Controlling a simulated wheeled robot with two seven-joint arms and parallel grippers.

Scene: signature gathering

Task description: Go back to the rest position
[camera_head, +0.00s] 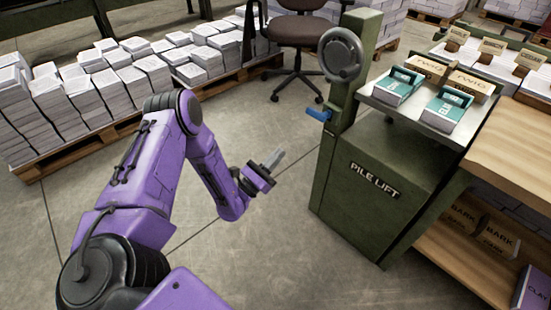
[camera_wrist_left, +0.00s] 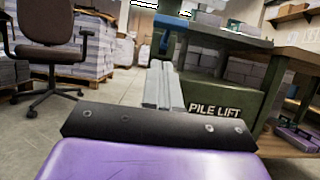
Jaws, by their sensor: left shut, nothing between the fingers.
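My left arm, purple, comes in from the left in the head view. My left gripper (camera_head: 272,159) is held in the air over the bare floor, left of the green pile lift (camera_head: 365,195). Its fingers are shut together and empty. In the left wrist view the gripper (camera_wrist_left: 163,85) shows closed fingers pointing toward the pile lift (camera_wrist_left: 222,104), with nothing between them. The right gripper is in neither view.
A wooden pallet (camera_head: 128,124) with paper stacks stands at the left, and an office chair (camera_head: 303,30) at the back. Teal-and-white stacks (camera_head: 445,108) sit on the lift's top. A wooden bench (camera_head: 515,150) stands at the right. Open floor (camera_head: 255,225) lies between.

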